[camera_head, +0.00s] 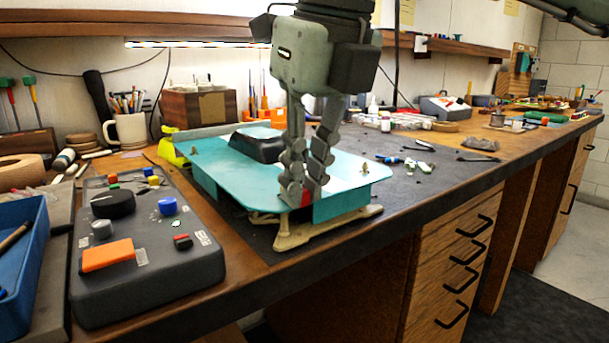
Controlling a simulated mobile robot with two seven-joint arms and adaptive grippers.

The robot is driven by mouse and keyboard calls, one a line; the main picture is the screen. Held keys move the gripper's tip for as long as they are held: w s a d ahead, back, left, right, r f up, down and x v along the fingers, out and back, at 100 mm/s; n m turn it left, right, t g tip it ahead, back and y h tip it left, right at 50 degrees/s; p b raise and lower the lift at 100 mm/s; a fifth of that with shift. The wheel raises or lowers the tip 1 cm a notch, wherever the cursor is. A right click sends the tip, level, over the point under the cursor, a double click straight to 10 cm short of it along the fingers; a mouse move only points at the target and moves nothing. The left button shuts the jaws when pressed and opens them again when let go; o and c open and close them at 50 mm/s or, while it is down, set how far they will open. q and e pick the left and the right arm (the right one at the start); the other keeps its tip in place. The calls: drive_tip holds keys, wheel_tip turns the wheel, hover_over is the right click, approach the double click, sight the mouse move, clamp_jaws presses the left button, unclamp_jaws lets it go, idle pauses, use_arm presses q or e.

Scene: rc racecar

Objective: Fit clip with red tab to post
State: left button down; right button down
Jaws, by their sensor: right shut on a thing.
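The racecar has a flat turquoise body shell (232,172) with a black cabin (258,146), and it stands on the dark mat. Small posts stick up through the shell, one at the right corner (363,167) and one at the far left (194,149). My right gripper (303,203) points down at the near edge of the shell, its fingers together. A small red tab (306,200) shows between the fingertips; the rest of the clip is hidden. I cannot see whether a post is under the fingertips. My left gripper is not in view.
A beige bumper (325,228) juts out below the shell's near edge. A dark control box (150,250) with knobs and a blue bin (22,265) stand at the left. Pens and small tools (418,165) lie right of the car. The mat's right side is mostly clear.

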drive_tip(key=shift+w+a, duration=0.55)
drive_tip(key=shift+w, duration=0.2)
idle(0.8)
drive_tip(key=c, duration=1.5)
unclamp_jaws()
drive_tip(key=v, duration=1.2)
